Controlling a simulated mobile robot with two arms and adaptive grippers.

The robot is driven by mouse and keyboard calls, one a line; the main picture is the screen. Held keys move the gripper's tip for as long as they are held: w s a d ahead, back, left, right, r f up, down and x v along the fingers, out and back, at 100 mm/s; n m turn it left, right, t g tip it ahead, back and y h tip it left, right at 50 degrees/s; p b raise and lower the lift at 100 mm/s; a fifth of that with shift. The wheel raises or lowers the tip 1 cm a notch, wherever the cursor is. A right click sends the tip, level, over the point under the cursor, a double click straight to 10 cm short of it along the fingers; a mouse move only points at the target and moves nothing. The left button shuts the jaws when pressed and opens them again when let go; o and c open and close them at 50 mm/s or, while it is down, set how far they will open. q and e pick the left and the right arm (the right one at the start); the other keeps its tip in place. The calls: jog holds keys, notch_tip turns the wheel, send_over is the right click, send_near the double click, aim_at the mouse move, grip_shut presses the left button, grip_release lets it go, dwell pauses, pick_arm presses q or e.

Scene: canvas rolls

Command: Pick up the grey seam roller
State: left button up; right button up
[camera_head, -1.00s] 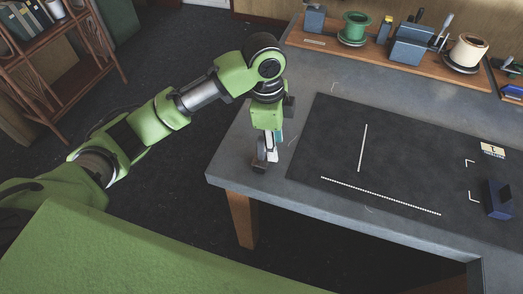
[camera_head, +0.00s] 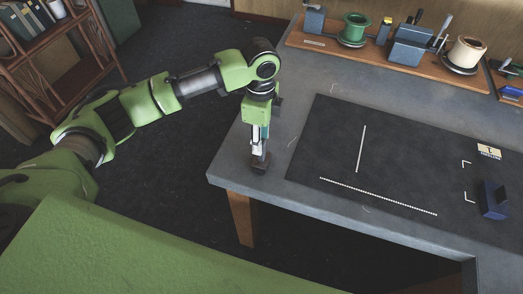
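My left gripper (camera_head: 258,155) points down at the near left corner of the grey table (camera_head: 230,170). Its fingers look narrow and pale. A small dark grey-brown block shape (camera_head: 260,164) shows at their lower end, at or just above the table top. I cannot tell whether this is the fingertips or the grey seam roller, nor whether the fingers are closed on it. No other thing is clearly a grey seam roller. My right gripper is not in view.
A dark mat (camera_head: 400,160) with white lines covers the table's middle. A blue block (camera_head: 494,199) and a small label card (camera_head: 488,151) are at its right.

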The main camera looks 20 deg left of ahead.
pick_arm(q)
jog(key=shift+s+f+p, duration=0.2)
jog(key=shift+f+p, duration=0.1)
jog(key=shift+f, duration=0.1)
jog(key=f, duration=0.1)
jog(key=f+p, duration=0.1)
jog(key=f, duration=0.1)
jog(key=shift+s+d+f+p, duration=0.15)
jog(key=shift+d+f+p, duration=0.05)
jog(key=shift+f+p, duration=0.1)
jog(key=shift+f, duration=0.35)
grip_shut()
